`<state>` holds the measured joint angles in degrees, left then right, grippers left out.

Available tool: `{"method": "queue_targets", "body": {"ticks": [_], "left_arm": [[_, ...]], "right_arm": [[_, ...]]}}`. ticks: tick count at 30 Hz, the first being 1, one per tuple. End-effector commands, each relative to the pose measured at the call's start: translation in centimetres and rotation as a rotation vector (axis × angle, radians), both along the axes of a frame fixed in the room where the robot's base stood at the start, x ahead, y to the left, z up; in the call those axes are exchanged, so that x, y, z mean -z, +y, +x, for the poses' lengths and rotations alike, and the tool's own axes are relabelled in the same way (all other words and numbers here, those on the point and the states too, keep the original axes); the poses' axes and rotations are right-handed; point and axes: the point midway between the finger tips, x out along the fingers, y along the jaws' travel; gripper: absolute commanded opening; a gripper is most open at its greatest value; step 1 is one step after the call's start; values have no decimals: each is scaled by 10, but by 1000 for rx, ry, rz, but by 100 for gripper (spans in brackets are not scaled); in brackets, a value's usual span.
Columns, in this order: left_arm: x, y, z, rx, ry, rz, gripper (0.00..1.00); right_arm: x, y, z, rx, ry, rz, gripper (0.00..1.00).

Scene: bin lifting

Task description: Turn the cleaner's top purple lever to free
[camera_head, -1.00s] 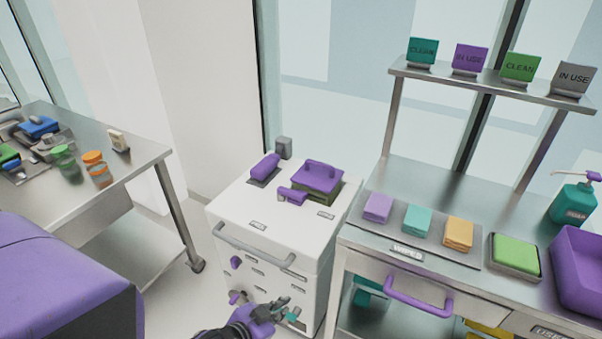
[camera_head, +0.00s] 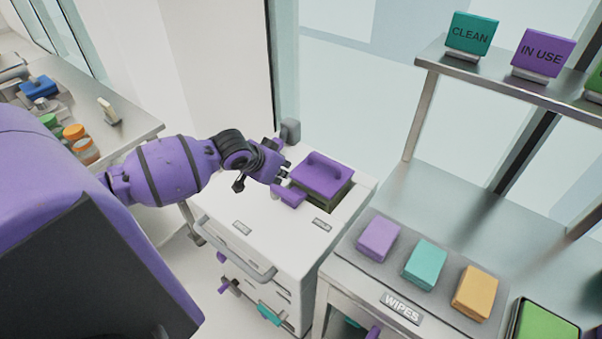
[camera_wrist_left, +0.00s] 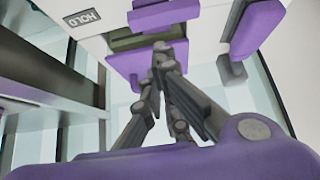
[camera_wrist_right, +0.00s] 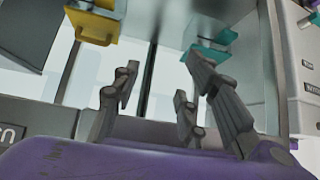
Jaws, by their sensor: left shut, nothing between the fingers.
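The white cleaner (camera_head: 255,225) stands in the middle of the head view. Its top purple lever (camera_head: 288,195) lies beside the purple lid (camera_head: 322,178) and also shows in the left wrist view (camera_wrist_left: 162,14). My left gripper (camera_head: 285,170) is shut and empty, just behind the lever over the cleaner's top. In the left wrist view its fingertips (camera_wrist_left: 161,50) are close to the lever and lid; I cannot tell if they touch. A label (camera_wrist_left: 82,17) reads HOLD. The other top label (camera_head: 242,228) is too small to read. My right gripper (camera_wrist_right: 160,70) is open and empty.
A grey post (camera_head: 290,131) stands at the cleaner's back edge, near another purple handle (camera_wrist_left: 262,25). A bench with wipes (camera_head: 378,238) is close on the right. A metal table (camera_head: 130,120) stands at the left.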

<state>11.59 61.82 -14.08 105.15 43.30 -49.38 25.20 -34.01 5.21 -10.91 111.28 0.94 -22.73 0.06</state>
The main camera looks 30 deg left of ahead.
Motion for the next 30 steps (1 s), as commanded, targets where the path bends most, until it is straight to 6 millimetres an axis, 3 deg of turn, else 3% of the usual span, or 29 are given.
{"method": "queue_targets", "body": {"ticks": [11,24,30], "left_arm": [[3,0,3,-2,-2,-2,0],[60,-5,47,-2,-1,-1,0],[76,-6,60,-1,-2,-1,0]], "right_arm": [[10,-4,-20,3,38,-5,40],[14,-2,-14,4,29,-4,40],[15,-2,-11,7,25,-4,40]]}}
